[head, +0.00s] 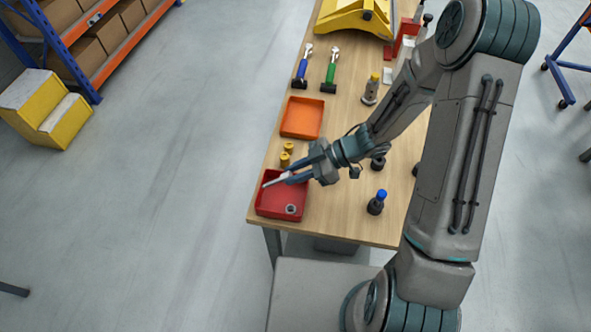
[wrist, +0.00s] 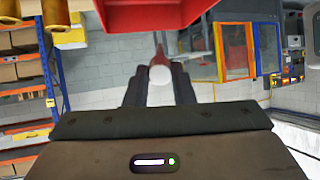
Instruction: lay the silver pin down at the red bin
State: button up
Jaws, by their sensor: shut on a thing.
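The silver pin (head: 275,181) is a thin light rod held in my gripper (head: 287,178) over the red bin (head: 268,209). The bin is an open tray at the near left corner of the table. In the wrist view the pin (wrist: 160,75) shows end-on between the two dark fingers of my gripper (wrist: 159,85), which are shut on it. A red wall of the bin (wrist: 150,18) fills the top of that view. A small grey ring-like part (head: 291,208) lies in the bin. I cannot tell whether the pin touches the bin.
An orange tray (head: 302,118) and yellow cylinders (head: 286,155) stand behind the red bin. A blue-topped dark piece (head: 377,203) stands to its right. The table's front edge is close.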

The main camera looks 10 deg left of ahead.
jog(key=shift+f+b, duration=1.85)
jog(key=shift+f, duration=1.55)
jog(key=o, duration=1)
jog(key=shift+o, duration=0.2)
jog(key=b+v, duration=0.1)
jog(key=v, duration=1.3)
jog(key=shift+s, duration=0.1)
